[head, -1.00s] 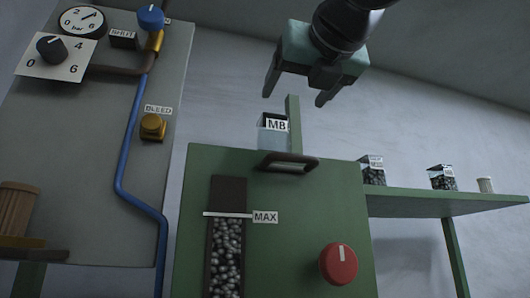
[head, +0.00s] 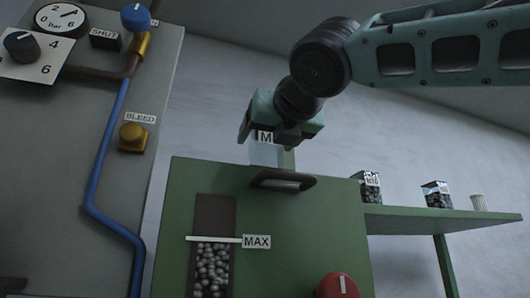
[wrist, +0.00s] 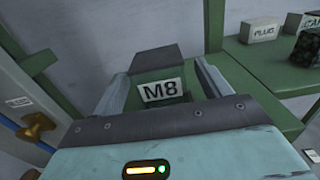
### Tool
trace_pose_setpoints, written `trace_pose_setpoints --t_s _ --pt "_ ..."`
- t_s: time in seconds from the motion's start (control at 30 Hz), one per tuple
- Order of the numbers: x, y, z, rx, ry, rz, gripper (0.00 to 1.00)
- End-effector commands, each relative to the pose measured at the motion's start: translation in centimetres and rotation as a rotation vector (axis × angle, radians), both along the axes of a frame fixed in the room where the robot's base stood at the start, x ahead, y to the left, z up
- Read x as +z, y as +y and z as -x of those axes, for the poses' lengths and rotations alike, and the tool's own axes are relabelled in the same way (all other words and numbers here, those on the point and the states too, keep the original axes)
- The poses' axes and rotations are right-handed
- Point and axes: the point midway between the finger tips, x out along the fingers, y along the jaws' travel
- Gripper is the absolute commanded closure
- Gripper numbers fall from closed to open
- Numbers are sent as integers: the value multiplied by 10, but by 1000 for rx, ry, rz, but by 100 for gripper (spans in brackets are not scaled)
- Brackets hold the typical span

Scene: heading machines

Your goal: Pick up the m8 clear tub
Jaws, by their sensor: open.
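The clear tub (head: 262,154) with the M8 label stands upright behind the top edge of the green machine, beside a green post. In the wrist view its white M8 label (wrist: 161,90) shows between my two fingers, and the tub's sides are hard to make out. My gripper (head: 266,136) is open at the tub's top, and in the head view it covers part of the label. In the wrist view my gripper (wrist: 161,72) has one finger on each side of the label. I cannot tell whether the fingers touch the tub.
The green machine front has a handle (head: 283,181), a MAX window of metal pieces and a red knob (head: 337,287). A green shelf (head: 440,217) at right holds two filled tubs and a small white cup. A grey panel (head: 75,140) with gauge and pipes stands left.

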Motion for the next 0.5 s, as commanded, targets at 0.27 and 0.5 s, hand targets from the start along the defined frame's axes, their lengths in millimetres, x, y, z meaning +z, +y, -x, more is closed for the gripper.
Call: trace_pose_setpoints --t_s 0.27,0.5 --pt "-2 11 -37 -1 1 2 24" --pt "-3 11 -39 0 1 1 26"
